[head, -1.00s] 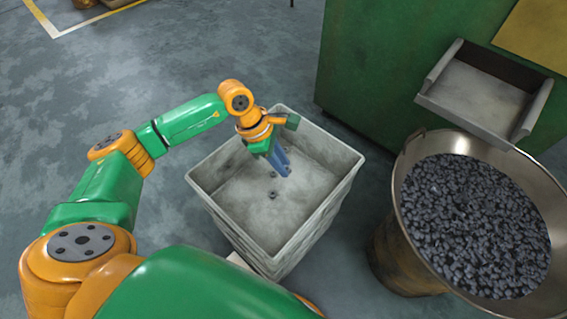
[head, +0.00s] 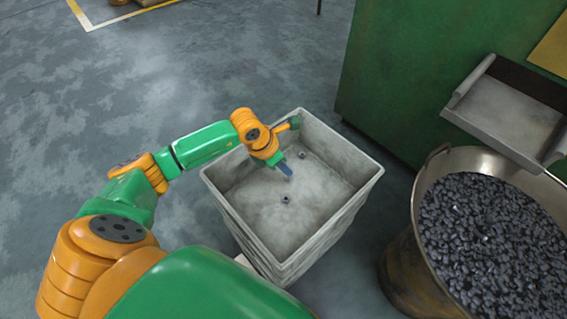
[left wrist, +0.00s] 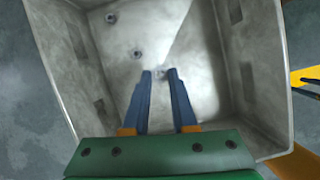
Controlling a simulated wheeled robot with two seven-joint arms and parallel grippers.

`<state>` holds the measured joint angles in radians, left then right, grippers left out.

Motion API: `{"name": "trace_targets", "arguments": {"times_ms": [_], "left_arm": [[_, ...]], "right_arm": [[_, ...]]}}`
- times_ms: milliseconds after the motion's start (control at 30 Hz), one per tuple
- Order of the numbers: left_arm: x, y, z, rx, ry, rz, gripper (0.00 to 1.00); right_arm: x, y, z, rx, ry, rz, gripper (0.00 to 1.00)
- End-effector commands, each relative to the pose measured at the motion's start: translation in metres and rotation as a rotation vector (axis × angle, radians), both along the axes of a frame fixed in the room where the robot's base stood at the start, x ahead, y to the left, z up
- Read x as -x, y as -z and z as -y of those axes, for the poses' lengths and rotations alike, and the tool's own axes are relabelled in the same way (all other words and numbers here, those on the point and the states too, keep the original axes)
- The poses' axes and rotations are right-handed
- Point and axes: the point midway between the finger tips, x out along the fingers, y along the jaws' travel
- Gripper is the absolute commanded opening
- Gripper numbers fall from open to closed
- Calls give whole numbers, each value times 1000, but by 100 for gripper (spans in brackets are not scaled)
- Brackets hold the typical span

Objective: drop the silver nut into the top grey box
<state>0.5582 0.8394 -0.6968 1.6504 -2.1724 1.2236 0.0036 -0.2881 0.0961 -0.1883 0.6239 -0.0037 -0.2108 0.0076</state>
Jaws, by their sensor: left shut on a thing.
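The top grey box (head: 325,182) is an open, worn bin in the middle of the head view, on top of a stack of like boxes. My left gripper (head: 288,174) reaches into its opening, fingers pointing down. In the left wrist view the blue fingers (left wrist: 160,76) are closed around a small silver nut (left wrist: 161,69) at their tips, over the box floor. The nut is mostly hidden in the head view. Two other small nuts lie on the box floor, one near (head: 285,199) and one farther back (head: 301,155). My right gripper is not clearly seen.
A large metal tub (head: 428,171) full of dark small parts stands right of the box. A grey chute tray (head: 507,110) juts out above it from a green machine (head: 400,90).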

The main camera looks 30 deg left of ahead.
Motion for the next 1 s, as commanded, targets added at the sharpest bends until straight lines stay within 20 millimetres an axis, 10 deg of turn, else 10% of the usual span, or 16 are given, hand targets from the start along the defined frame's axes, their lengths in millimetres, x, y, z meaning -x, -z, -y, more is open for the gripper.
{"name": "trace_targets", "arguments": {"times_ms": [100, 133, 267, 567, 1000], "left_arm": [[0, -2, 0, 0, 0, 0, 0], [0, -2, 0, 0, 0, 0, 28], [0, -2, 0, 0, 1, 0, 60], [1, -5, -1, -1, 1, 1, 60], [24, -67, -13, -2, 1, 0, 60]], "right_arm": [[0, -2, 0, 0, 0, 1, 50], [0, -2, 0, 0, 0, 1, 50], [0, -2, 0, 0, 0, 1, 50], [0, -3, 0, 0, 0, 0, 50], [10, -15, -9, -13, -5, -22, 50]]}}
